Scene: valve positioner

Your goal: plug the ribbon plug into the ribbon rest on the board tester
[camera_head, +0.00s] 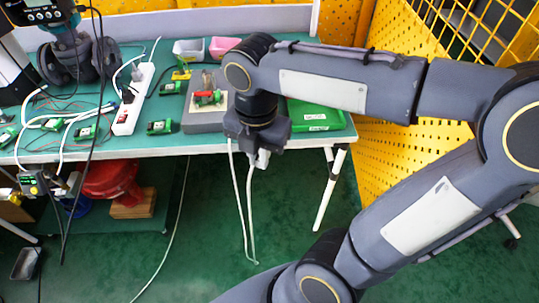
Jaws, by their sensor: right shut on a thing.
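My right gripper (258,143) points down at the front edge of the bench, just right of a grey fixture. It is shut on a small white piece (262,158), which looks like the ribbon plug, with pale cable hanging below it. The fingertips are small and partly hidden by the gripper body. The grey fixture (200,121), which looks like the board tester, carries a red and green part. My right arm hides its right side. I cannot make out the ribbon rest. My left gripper is not in view.
A green case (316,116) lies right of the gripper. A white power strip (133,98), small green boards (160,127) and loose cables crowd the bench's left. Grey and pink bins (222,46) stand behind. Yellow perforated panels (385,150) close off the right side. Open floor lies in front.

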